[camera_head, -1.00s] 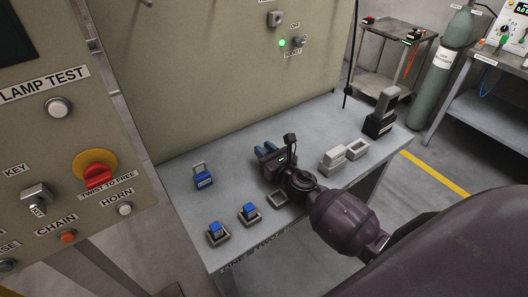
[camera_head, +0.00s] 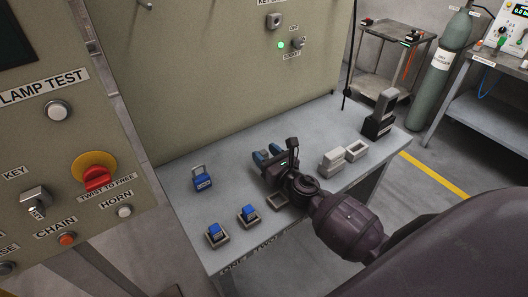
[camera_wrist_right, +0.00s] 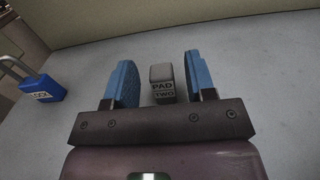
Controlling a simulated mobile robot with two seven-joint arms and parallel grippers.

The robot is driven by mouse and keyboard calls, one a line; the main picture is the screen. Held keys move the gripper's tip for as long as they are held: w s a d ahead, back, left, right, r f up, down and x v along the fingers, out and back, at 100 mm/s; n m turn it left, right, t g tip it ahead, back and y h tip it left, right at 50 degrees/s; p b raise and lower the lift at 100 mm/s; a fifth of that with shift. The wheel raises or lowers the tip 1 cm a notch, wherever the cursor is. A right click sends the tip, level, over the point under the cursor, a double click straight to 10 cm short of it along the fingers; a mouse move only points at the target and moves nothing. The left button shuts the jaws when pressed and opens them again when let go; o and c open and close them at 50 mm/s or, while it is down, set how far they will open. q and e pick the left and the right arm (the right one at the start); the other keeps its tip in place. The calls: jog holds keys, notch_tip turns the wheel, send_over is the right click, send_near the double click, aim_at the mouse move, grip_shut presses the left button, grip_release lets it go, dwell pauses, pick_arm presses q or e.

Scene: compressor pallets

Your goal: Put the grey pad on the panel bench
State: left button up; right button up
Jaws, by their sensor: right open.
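A grey pad (camera_wrist_right: 162,82) marked PAD TWO stands on the panel bench (camera_wrist_right: 240,66), seen in the right wrist view. My right gripper (camera_wrist_right: 158,80) is open, with its two blue-faced fingers on either side of the pad and a gap on each side. In the head view my right gripper (camera_head: 267,157) is low over the middle of the bench (camera_head: 300,130), and I cannot make out the pad there. My left gripper is not in view.
A blue padlock (camera_head: 202,181) stands left of the gripper. Two blue pieces sit in small trays (camera_head: 219,242) at the front left. An empty tray (camera_head: 277,201) lies close by my wrist. Light grey blocks (camera_head: 333,160) and a black-based grey piece (camera_head: 378,125) stand right.

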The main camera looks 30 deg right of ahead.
jog(key=s, duration=0.7)
jog(key=s+d+b, duration=0.1)
jog(key=s, duration=0.2)
jog(key=shift+s, duration=0.3)
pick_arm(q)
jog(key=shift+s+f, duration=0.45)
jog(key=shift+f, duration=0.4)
pick_arm(e)
jog(key=shift+s, duration=0.1)
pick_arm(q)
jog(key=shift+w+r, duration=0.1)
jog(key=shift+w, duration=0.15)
